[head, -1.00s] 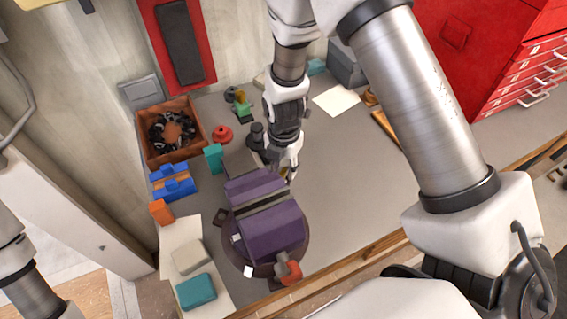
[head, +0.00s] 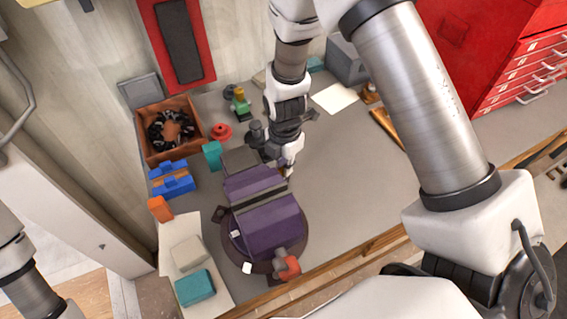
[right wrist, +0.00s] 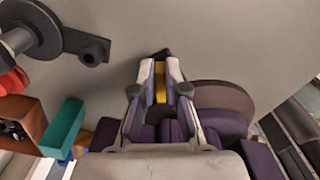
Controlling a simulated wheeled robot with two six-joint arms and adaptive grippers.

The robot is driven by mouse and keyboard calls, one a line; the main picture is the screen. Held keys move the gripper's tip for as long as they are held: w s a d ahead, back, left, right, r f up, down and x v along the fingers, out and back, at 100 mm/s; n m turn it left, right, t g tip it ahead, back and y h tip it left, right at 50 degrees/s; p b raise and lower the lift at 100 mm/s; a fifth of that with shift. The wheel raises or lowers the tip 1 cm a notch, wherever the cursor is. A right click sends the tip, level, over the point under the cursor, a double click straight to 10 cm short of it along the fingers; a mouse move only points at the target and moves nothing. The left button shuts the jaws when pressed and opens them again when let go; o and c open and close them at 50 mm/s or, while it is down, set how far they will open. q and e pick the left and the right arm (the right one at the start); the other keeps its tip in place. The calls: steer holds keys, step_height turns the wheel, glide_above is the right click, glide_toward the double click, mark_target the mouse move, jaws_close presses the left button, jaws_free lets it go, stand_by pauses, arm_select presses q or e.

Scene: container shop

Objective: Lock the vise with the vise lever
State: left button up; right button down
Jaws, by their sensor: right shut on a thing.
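The purple vise (head: 266,222) stands on a round dark base on the bench, with an orange-red part (head: 287,267) at its front end. My right gripper (head: 286,168) reaches down beside the vise's far right side. In the right wrist view, my right gripper (right wrist: 160,85) is shut on a narrow yellow piece (right wrist: 160,76), which appears to be the vise lever. The fingers hide most of it. The vise body (right wrist: 225,124) shows around and behind the fingers. My left gripper is out of view; only part of my left arm shows at lower left.
A brown bin (head: 184,154) of dark parts, a teal block (head: 212,155) and a blue object (head: 172,180) stand left of the vise. A red spool (head: 221,132) is beyond. Red drawers (head: 530,75) stand at far right. The bench right of the vise is clear.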

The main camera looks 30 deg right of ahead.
steer(key=m, duration=0.2)
steer(key=s+m, duration=0.1)
steer(key=m, duration=0.2)
steer(key=shift+f+m, duration=0.1)
steer(key=shift+m, duration=0.2)
steer(key=m, duration=0.4)
steer(key=shift+s+a+b, duration=0.1)
steer(key=shift+s+b, duration=0.2)
steer(key=shift+b, duration=0.1)
steer(key=m, duration=0.5)
steer(key=shift+s+a, duration=0.2)
steer(key=m, duration=0.4)
steer(key=shift+s+a+m+b, duration=0.15)
steer(key=shift+a+m+b, duration=0.15)
steer(key=c, duration=1.2)
jaws_free()
